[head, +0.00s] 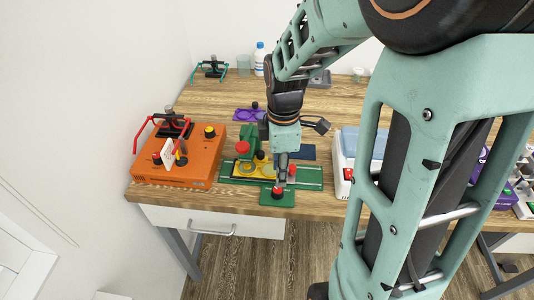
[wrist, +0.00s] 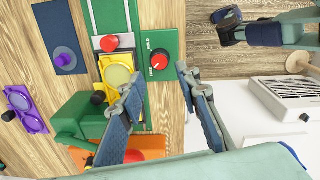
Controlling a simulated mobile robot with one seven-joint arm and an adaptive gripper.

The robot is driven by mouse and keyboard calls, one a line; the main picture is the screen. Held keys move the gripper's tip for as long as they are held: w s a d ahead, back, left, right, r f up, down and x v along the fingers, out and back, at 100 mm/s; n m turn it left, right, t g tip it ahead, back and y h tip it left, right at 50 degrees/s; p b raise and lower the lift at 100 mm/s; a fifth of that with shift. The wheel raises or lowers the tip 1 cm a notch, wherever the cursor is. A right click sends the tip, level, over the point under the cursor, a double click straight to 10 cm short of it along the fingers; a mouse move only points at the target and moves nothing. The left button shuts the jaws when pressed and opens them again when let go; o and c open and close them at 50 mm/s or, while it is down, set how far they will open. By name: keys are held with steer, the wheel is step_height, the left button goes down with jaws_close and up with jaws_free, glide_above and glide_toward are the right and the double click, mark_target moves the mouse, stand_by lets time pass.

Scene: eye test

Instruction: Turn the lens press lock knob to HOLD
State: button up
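The red lock knob (wrist: 159,62) sits on a green plate (wrist: 158,25) with the word HOLD printed beside it in the wrist view. A white mark shows on the knob, but it is too small to read its setting surely. In the head view the knob (head: 277,191) is at the table's front edge. My gripper (wrist: 158,80) is open and empty, its fingertips on either side of the knob's near side; contact cannot be told. The green lens press (wrist: 80,118) stands to the left, with a yellow lens carrier (wrist: 117,75) and another red knob (wrist: 111,42) beside it.
An orange box (head: 180,160) with red handles stands left of the press. A white case (head: 343,165) is to the right. A purple tray (head: 250,114) and a blue pad (head: 303,152) lie behind. Bottle (head: 260,58) and beaker (head: 243,64) stand at the back.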

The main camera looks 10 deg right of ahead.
mark_target(278, 190)
steer(key=f, duration=0.8)
steer(key=shift+w, duration=0.2)
jaws_close()
